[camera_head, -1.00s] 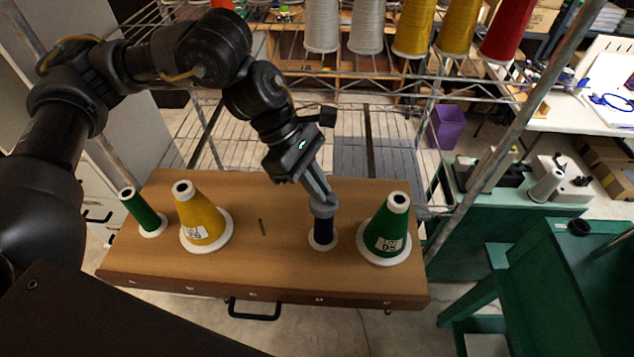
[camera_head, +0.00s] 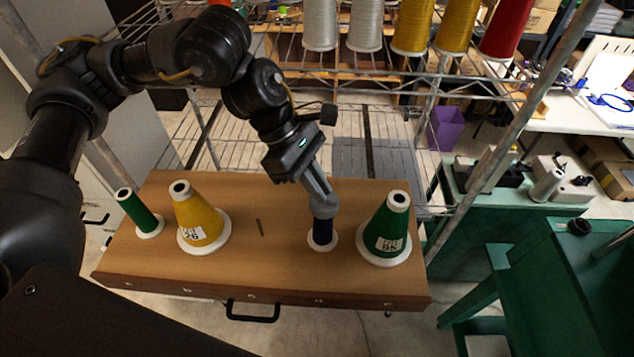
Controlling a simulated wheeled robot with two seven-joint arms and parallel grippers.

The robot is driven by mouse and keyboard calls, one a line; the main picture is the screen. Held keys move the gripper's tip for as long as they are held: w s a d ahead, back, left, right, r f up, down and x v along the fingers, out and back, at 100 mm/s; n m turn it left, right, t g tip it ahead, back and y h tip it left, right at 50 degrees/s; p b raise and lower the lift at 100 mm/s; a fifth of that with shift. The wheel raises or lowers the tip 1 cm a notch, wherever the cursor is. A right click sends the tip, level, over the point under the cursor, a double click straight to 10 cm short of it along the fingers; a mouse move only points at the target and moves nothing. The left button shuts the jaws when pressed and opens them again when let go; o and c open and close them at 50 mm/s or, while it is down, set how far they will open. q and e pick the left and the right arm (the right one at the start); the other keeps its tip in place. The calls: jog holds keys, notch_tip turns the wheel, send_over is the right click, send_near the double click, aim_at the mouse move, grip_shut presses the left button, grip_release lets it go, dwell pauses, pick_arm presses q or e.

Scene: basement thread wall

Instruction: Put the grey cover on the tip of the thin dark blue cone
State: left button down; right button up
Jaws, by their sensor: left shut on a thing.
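The thin dark blue cone (camera_head: 322,232) stands upright on its white base on the wooden board, between the yellow cone and the wide green cone. My left gripper (camera_head: 323,200) points down right above it and is shut on the grey cover (camera_head: 324,208). The cover is at the top of the blue cone and hides its tip. I cannot tell whether the cover is fully seated. My right gripper is not in view.
The wooden board (camera_head: 275,270) also holds a thin green cone (camera_head: 137,212), a yellow cone (camera_head: 197,218) and a wide green cone (camera_head: 386,228) close to the right of the gripper. A wire rack (camera_head: 240,130) with several large cones is behind. The board's middle is mostly clear.

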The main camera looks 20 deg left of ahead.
pick_arm(q)
jog(key=shift+f, duration=0.2)
jog(key=shift+f+b, duration=0.15)
jog(key=shift+b, duration=0.15)
jog(key=c, duration=1.4)
grip_release()
jog(key=shift+c, duration=0.2)
jog(key=b+v, duration=0.3)
jog(key=v, duration=0.8)
jog(key=shift+b, duration=0.4)
